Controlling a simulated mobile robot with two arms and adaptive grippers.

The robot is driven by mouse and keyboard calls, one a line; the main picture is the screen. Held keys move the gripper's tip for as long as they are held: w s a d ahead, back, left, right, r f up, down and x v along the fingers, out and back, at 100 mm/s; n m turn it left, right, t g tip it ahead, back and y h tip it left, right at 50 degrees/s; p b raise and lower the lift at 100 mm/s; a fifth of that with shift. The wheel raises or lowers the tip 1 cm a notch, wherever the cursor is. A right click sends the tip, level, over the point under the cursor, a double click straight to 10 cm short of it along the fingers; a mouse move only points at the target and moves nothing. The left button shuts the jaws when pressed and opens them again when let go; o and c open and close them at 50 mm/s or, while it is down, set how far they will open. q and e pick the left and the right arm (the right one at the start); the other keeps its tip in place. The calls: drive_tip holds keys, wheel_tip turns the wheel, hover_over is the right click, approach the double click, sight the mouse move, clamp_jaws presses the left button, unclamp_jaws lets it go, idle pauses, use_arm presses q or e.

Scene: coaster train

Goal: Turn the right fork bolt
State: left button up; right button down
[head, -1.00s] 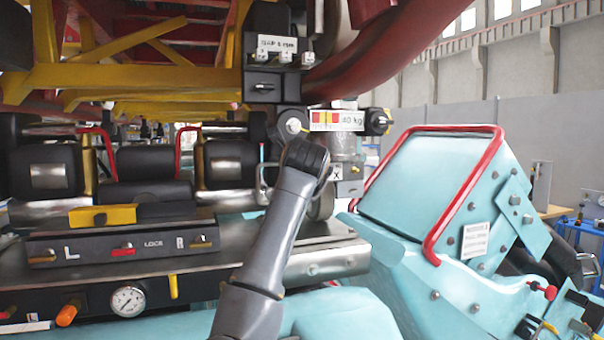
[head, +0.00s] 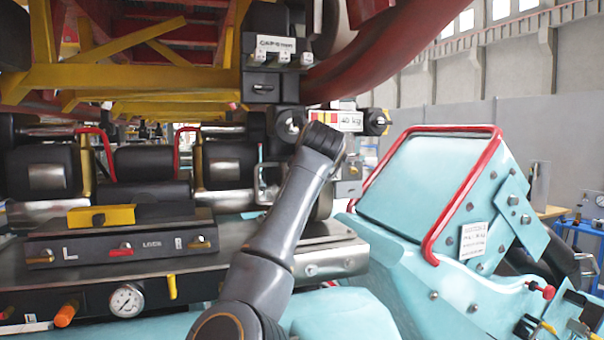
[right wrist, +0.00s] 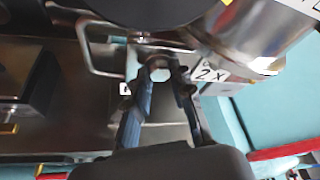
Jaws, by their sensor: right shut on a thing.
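The right fork bolt (right wrist: 158,68) shows in the right wrist view as a round, shiny metal head near a white "2 X" label (right wrist: 211,73). My right gripper (right wrist: 160,80) has one finger on each side of the bolt and is shut on it. How deep the fingers sit is hard to tell. In the head view my right arm reaches up from the bottom middle to the machinery, and its wrist hides the fingers and the bolt. My left gripper is in neither view.
A bent metal loop (right wrist: 95,55) and a dark round part (right wrist: 155,8) lie close to the fingers. A teal body with a red bar (head: 436,250) stands to the right. A lever panel (head: 120,243) and gauge (head: 127,299) are at left.

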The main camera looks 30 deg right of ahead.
drive_tip(key=shift+f, duration=0.4)
drive_tip(key=c, duration=1.2)
unclamp_jaws()
drive_tip(key=shift+o, duration=0.2)
drive_tip(key=shift+s+r, duration=0.1)
drive_tip(key=shift+r, duration=0.05)
drive_tip(key=shift+r, duration=0.1)
drive_tip(key=v, duration=1.1)
drive_tip(key=shift+s, duration=0.35)
drive_tip(key=shift+a+r, duration=0.15)
